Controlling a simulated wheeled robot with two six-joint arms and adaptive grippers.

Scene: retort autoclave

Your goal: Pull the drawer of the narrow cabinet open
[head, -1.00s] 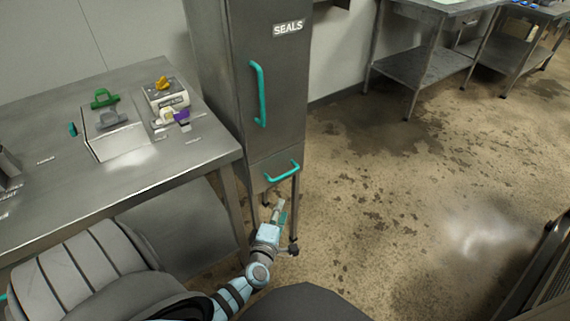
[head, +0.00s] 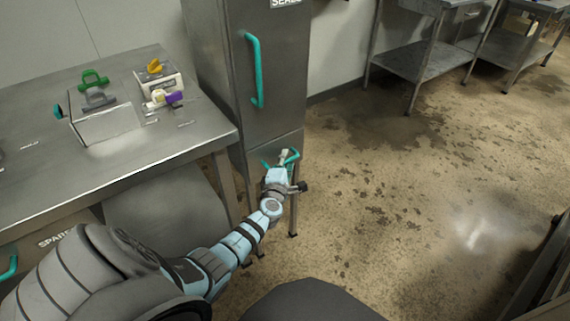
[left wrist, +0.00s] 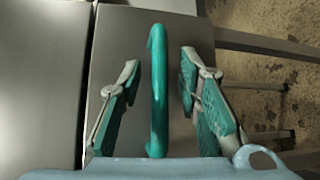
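The narrow grey cabinet (head: 280,75) stands right of the steel table, with a long teal handle (head: 256,70) on its upper door. Its low drawer (head: 256,158) has a teal bar handle (head: 294,156), and the drawer looks shut. My left gripper (head: 282,160) is at the drawer handle and partly hides it. In the left wrist view, the drawer handle (left wrist: 158,92) runs between the two teal-padded fingers of my open left gripper (left wrist: 162,95), with a gap on each side. My right gripper is not in view.
A steel table (head: 170,140) with a box and green, grey and yellow clamp-like items stands on the left. Steel racks (head: 425,60) stand at the back right. The stained floor (head: 370,190) before and right of the cabinet is clear.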

